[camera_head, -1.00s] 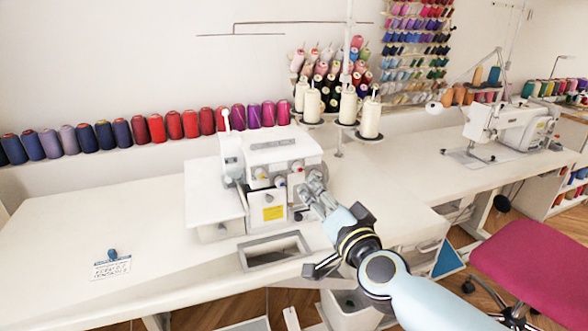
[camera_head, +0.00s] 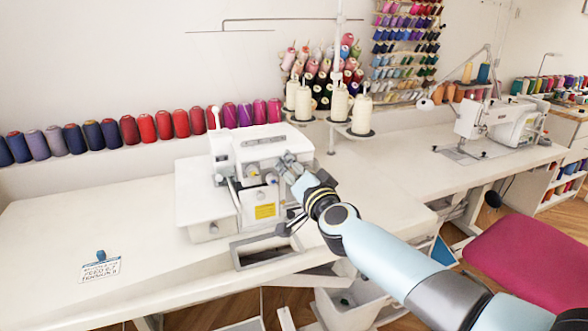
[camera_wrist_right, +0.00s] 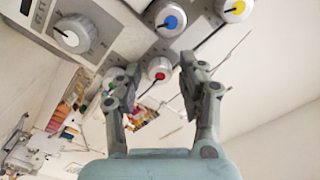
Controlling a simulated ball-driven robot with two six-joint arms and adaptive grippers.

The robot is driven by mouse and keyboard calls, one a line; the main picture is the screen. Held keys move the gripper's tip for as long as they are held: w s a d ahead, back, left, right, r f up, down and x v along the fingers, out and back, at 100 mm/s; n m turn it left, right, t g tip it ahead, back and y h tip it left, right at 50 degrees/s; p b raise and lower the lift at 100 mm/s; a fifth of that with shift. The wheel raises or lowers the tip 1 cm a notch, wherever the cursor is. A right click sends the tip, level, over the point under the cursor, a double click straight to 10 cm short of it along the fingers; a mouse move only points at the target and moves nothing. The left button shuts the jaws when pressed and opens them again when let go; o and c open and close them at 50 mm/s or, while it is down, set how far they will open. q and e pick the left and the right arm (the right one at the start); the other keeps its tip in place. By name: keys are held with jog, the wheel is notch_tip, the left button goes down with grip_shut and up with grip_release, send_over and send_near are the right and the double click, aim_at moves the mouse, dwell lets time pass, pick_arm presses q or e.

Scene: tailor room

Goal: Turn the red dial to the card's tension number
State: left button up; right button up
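The red dial (camera_wrist_right: 159,69) is a white knob with a red centre on the overlock machine (camera_head: 229,146). In the right wrist view it sits between the fingertips of my right gripper (camera_wrist_right: 157,84). The gripper is open and I see no clear contact with the dial. In the head view my right gripper (camera_head: 287,167) is at the machine's front and hides part of it. The white card (camera_head: 100,271) lies on the table at the left; its print is too small to read. My left gripper is not in view.
A blue-centred dial (camera_wrist_right: 171,19) and a yellow-centred dial (camera_wrist_right: 235,9) are close by. A green-centred dial is partly behind a finger. A larger white knob (camera_wrist_right: 72,35) is at the left. Thread cones (camera_head: 303,103) stand behind the machine. The table's left side is mostly clear.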

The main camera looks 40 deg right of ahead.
grip_shut()
jog(key=shift+m, duration=3)
jog(key=shift+o, duration=1.1)
grip_release()
